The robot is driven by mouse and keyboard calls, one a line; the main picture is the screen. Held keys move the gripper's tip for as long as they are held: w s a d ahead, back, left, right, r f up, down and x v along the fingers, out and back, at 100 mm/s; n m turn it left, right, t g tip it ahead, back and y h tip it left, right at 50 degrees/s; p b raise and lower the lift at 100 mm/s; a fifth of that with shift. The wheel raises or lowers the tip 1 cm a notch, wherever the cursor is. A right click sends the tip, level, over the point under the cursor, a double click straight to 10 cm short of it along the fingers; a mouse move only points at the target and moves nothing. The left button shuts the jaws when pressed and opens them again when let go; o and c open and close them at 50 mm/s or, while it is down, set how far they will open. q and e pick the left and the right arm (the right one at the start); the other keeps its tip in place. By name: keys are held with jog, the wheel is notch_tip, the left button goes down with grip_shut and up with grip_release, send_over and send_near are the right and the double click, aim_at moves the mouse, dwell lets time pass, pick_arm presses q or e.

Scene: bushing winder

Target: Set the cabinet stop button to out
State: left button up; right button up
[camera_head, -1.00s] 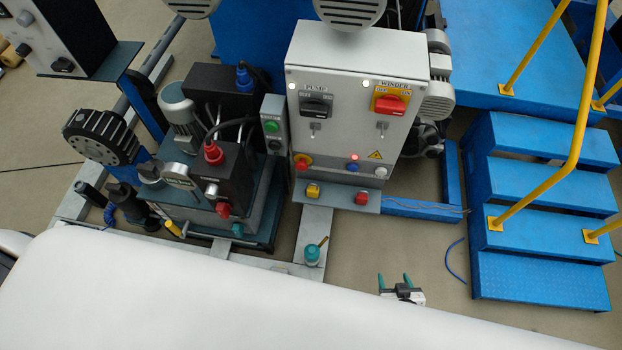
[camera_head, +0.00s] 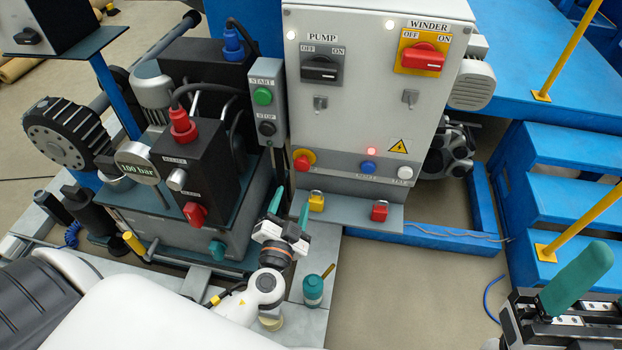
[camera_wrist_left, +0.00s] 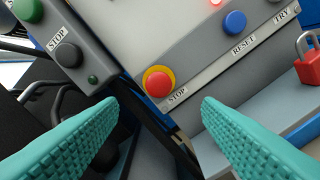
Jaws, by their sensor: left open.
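The cabinet stop button (camera_head: 303,162) is a red mushroom button on a yellow ring, low at the left of the grey cabinet's front. In the left wrist view the stop button (camera_wrist_left: 159,82) sits above its STOP label, centred between and beyond my fingertips. My left gripper (camera_head: 290,208) is open and empty, below and in front of the button, apart from it. Its two teal fingers (camera_wrist_left: 160,102) show in the wrist view. Whether the button is in or out is not clear. My right gripper (camera_head: 570,285) shows partly at the lower right, its opening unclear.
A grey START/STOP box (camera_head: 266,112) stands just left of the cabinet. A blue button (camera_head: 368,167) and a white one (camera_head: 405,172) are to the right. Yellow (camera_head: 316,202) and red (camera_head: 379,211) padlocks are on the ledge below. A teal bottle (camera_head: 313,290) stands below the left gripper.

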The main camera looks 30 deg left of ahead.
aim_at(302, 167)
pick_arm(q)
jog(key=x, duration=1.2)
jog(key=shift+r, duration=0.15)
jog(key=shift+c, duration=0.3)
